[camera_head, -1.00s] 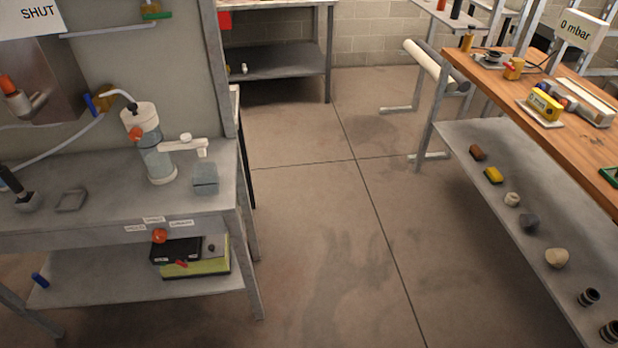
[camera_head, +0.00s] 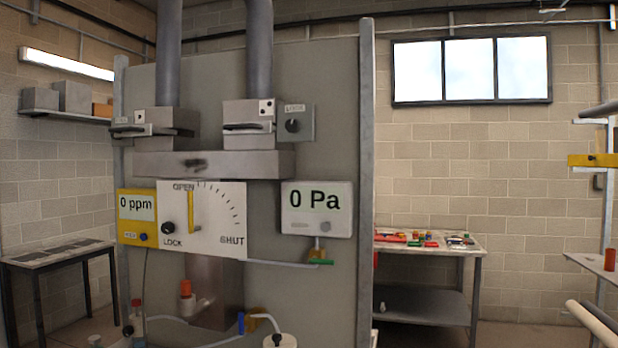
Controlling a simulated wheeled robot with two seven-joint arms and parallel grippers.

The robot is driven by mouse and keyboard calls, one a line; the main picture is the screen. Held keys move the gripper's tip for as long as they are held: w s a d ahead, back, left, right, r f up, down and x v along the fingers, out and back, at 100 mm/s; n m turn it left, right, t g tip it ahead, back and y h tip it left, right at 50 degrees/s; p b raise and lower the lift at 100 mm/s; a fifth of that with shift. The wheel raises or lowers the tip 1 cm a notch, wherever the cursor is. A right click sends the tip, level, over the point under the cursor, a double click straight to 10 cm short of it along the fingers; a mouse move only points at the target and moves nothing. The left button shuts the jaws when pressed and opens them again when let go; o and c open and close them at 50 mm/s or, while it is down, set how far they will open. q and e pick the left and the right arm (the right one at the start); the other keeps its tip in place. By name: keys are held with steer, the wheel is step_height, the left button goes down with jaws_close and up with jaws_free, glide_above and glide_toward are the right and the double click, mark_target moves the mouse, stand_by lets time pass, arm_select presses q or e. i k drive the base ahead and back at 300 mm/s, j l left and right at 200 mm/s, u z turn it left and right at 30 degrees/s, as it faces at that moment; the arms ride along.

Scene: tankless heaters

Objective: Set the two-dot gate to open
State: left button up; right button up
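The two-dot gate (camera_head: 245,112) is a grey box under the right-hand duct, with a two-dot tag (camera_head: 266,107) and a dark lever (camera_head: 243,128) lying level across its front. A plate marked LOCK with a dark knob (camera_head: 293,126) is just right of it. Another gate (camera_head: 165,118) with a similar lever sits under the left-hand duct; its tag is too small to read surely. Below, a white dial (camera_head: 210,235) reads OPEN at top and SHUT at lower right. Its yellow pointer (camera_head: 190,210) stands upright near OPEN. Neither gripper is in view.
A yellow 0 ppm meter (camera_head: 137,206) and a white 0 Pa meter (camera_head: 317,205) flank the dial. A table with small coloured items (camera_head: 425,241) stands at the back right. A small dark table (camera_head: 60,255) is at left.

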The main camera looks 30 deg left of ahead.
mark_target(252, 127)
steer(key=u, duration=1.2)
